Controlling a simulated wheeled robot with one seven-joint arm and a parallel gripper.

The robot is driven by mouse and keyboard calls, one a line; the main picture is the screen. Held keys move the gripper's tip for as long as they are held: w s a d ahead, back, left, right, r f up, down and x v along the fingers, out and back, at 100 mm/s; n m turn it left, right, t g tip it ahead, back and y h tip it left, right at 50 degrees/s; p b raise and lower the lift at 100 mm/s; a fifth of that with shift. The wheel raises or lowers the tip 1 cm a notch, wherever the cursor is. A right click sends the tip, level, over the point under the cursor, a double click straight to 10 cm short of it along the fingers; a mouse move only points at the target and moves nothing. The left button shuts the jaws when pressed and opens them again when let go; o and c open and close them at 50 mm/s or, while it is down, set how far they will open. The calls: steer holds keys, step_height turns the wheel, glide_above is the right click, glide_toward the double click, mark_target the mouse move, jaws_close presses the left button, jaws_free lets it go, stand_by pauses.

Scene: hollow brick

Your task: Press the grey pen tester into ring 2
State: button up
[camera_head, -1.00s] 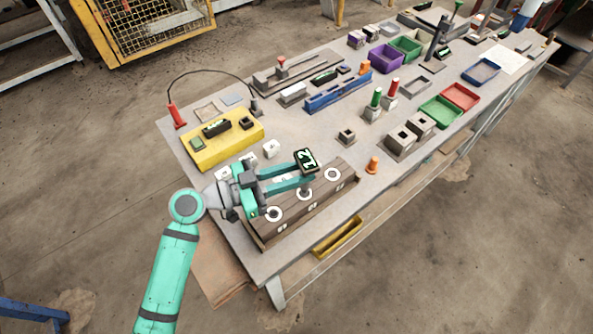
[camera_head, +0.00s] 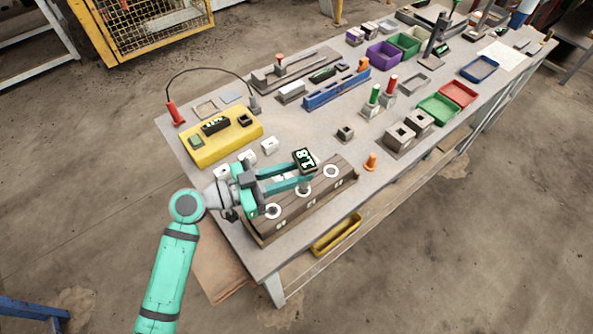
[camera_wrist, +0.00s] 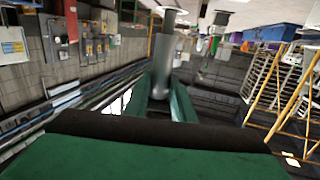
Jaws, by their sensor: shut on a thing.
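The grey pen tester (camera_wrist: 162,60) is held between the fingertips of my gripper (camera_wrist: 164,92) in the wrist view. In the head view its dark display (camera_head: 305,160) with pale digits faces up, just beyond the fingertips of my gripper (camera_head: 309,179). The long brown hollow brick (camera_head: 275,229) lies below, with three white rings on its top: a near-left ring (camera_head: 273,212), a middle ring (camera_head: 303,192) and a far-right ring (camera_head: 331,171). The tester's lower end shows over the middle ring. I cannot tell how firmly it touches. The ring numbers are not legible.
A yellow box (camera_head: 218,149) with a cabled red probe (camera_head: 174,114) stands on the table behind my gripper. An orange piece (camera_head: 371,162) stands right of the brick. Grey blocks (camera_head: 398,137) and trays stand further right.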

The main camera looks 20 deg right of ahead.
mark_target(297, 161)
steer(key=shift+w, duration=0.1)
stand_by(0.3)
steer(key=shift+r, duration=0.15)
jaws_close()
steer(key=shift+r, duration=0.9)
step_height(297, 161, up, 3)
steer(key=shift+d+f, duration=0.1)
steer(key=shift+r, duration=1)
